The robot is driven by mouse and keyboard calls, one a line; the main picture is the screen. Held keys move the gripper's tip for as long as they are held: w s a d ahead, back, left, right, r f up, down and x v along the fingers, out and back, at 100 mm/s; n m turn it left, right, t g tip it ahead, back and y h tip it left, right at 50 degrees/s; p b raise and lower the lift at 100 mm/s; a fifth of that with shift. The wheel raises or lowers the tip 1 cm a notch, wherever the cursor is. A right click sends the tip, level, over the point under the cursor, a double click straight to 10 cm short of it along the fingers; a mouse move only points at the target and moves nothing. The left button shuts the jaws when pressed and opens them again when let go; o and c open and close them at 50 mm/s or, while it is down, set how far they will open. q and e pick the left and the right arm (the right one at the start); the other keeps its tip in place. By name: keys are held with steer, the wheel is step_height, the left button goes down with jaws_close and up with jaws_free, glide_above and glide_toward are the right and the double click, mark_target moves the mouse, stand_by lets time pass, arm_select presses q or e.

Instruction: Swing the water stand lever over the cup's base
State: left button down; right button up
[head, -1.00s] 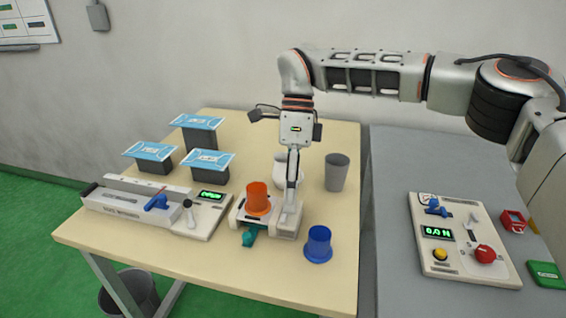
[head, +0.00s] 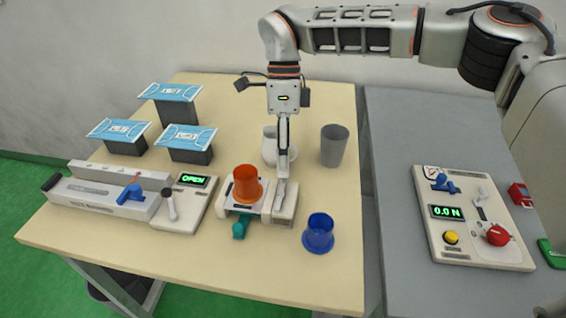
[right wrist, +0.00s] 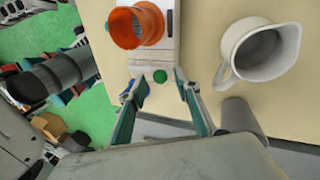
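The water stand (head: 230,207) is a low white unit on the wooden table. An orange cup (head: 246,187) stands upside down on it, base up. A teal handle (head: 241,228) sticks out at the stand's front; I cannot tell whether it is the lever. My right gripper (head: 281,188) points down at the stand's right end, beside the cup. My left gripper is out of view.
A blue cup (head: 318,234) stands front right of the stand. A white mug (head: 270,145) and grey cup (head: 335,146) stand behind. A fixture with an OPEN display (head: 193,180) is at left, with masks on blocks (head: 191,138) behind. A control panel (head: 470,218) lies on the grey table.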

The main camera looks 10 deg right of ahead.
steer(key=shift+s+f, duration=0.2)
steer(key=shift+f, duration=0.3)
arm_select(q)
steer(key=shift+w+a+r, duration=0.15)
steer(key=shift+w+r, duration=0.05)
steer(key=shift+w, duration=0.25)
arm_select(e)
jaws_close()
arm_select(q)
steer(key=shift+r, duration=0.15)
